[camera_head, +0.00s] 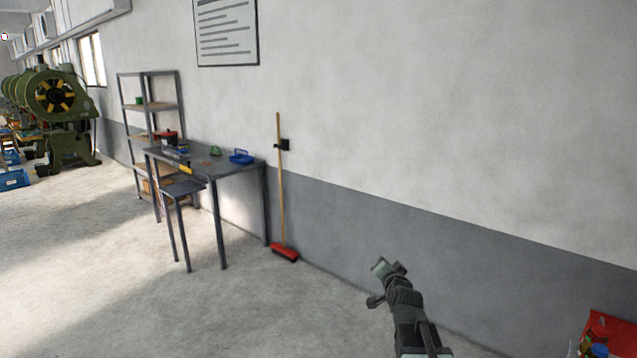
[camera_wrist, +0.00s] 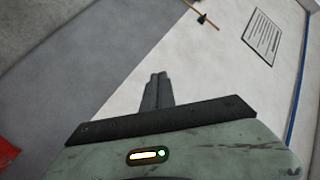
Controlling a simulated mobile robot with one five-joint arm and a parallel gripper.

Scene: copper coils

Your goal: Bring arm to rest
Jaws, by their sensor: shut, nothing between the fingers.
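My gripper (camera_head: 380,268) is at the end of my arm in the lower right middle of the head view, raised in front of the wall. In the wrist view my gripper (camera_wrist: 158,78) has its two fingers together, with nothing between them. It touches no object. The wrist view looks tilted toward the wall and shows the wall sign and part of the broom.
A grey table (camera_head: 232,168) with a blue tray (camera_head: 241,157) stands by the wall, beside a shelf rack (camera_head: 150,105). A broom (camera_head: 281,190) leans on the wall. A red container (camera_head: 612,325) is at lower right. Green machines (camera_head: 55,95) stand far left.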

